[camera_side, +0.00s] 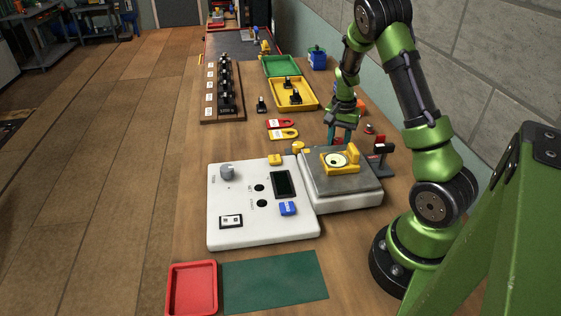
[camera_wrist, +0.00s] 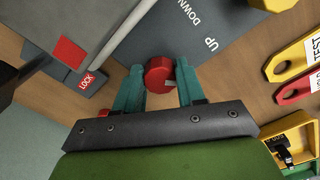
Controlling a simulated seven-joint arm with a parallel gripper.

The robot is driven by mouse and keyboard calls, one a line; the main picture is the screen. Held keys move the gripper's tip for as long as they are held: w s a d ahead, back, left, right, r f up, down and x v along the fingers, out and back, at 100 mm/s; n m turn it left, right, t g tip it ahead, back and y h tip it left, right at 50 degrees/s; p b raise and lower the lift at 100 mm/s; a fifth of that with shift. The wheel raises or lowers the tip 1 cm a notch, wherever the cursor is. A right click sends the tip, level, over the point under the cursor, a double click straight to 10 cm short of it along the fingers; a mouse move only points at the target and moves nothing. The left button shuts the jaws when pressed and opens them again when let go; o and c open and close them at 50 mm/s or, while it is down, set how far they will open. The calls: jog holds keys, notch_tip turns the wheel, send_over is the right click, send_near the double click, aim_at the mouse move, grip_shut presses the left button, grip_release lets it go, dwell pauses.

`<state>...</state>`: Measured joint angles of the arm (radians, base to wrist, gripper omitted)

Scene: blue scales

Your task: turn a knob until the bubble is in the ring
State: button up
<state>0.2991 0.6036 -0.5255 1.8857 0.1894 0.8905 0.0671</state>
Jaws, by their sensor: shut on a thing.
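The scale (camera_side: 345,194) has a grey pan and a white body. On its pan sits a yellow level holder (camera_side: 354,157) with a round pale green vial (camera_side: 337,160); the bubble's place against the ring is too small to tell. A red knob (camera_wrist: 159,75) is at the scale's far edge in the wrist view, beside a grey plate (camera_wrist: 225,18) marked UP and DOWN. My gripper (camera_wrist: 159,84) has its teal fingers shut on the red knob, one on each side. In the side view my gripper (camera_side: 340,136) is behind the scale, which hides the knob. A yellow knob (camera_side: 298,147) is at the scale's far left corner.
A white console (camera_side: 238,202) adjoins the scale on the left. A red-topped post (camera_side: 383,147) stands close on its right; a red LOCK label (camera_wrist: 87,82) shows in the wrist view. Red and yellow tags (camera_side: 283,134) lie behind. A green mat (camera_side: 275,282) and red tray (camera_side: 192,288) are in front.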

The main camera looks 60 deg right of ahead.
aim_at(339, 141)
dwell(0.3)
jog(key=o, duration=1.1)
jog(key=shift+c, duration=0.2)
notch_tip(339, 141, up, 17)
jog(key=shift+d, duration=0.1)
jog(key=s+a+r+n+t, duration=0.1)
jog(key=a+n, duration=0.3)
jog(key=a, duration=0.6)
jog(key=s+a+r+n+t+y, duration=0.1)
jog(key=s+a+r+n+t, duration=0.1)
jog(key=a, duration=0.8)
jog(key=s+a+r+n+t+y, duration=0.1)
jog(key=s+a+n+t, duration=0.3)
jog(key=a, duration=0.6)
jog(key=shift+a+r+n, duration=0.15)
jog(key=shift+r+n, duration=0.55)
jog(key=shift+n, duration=0.1)
